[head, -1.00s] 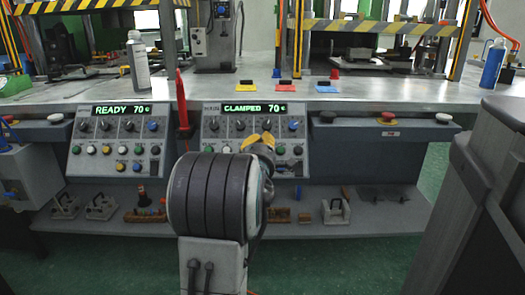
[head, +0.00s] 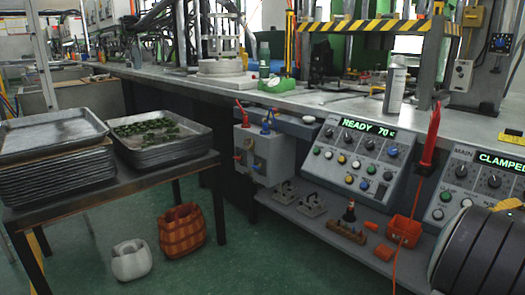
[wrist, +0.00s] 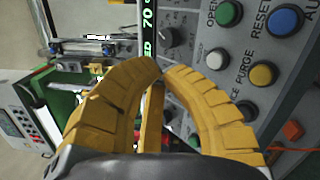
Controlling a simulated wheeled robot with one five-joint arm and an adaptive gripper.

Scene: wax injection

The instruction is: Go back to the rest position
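My gripper (wrist: 158,68) has two ribbed yellow fingers that arch inward, with their tips together and nothing held between them. In the wrist view it is in front of a grey control panel (wrist: 238,62) with a green display, apparently the CLAMPED panel. Blue, green, white and yellow buttons show to the right of the fingers. In the head view only a bit of the yellow gripper (head: 510,204) shows at the right edge, above my dark arm joint. The CLAMPED panel (head: 462,190) is partly cut off there.
The READY panel (head: 352,158) stands left of my arm. A red-handled tool (head: 431,137) hangs between the panels. A low shelf (head: 300,212) holds moulds and orange parts. At left are a tray table (head: 105,178), a basket (head: 181,232) and a white bin (head: 131,262). Green floor between is open.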

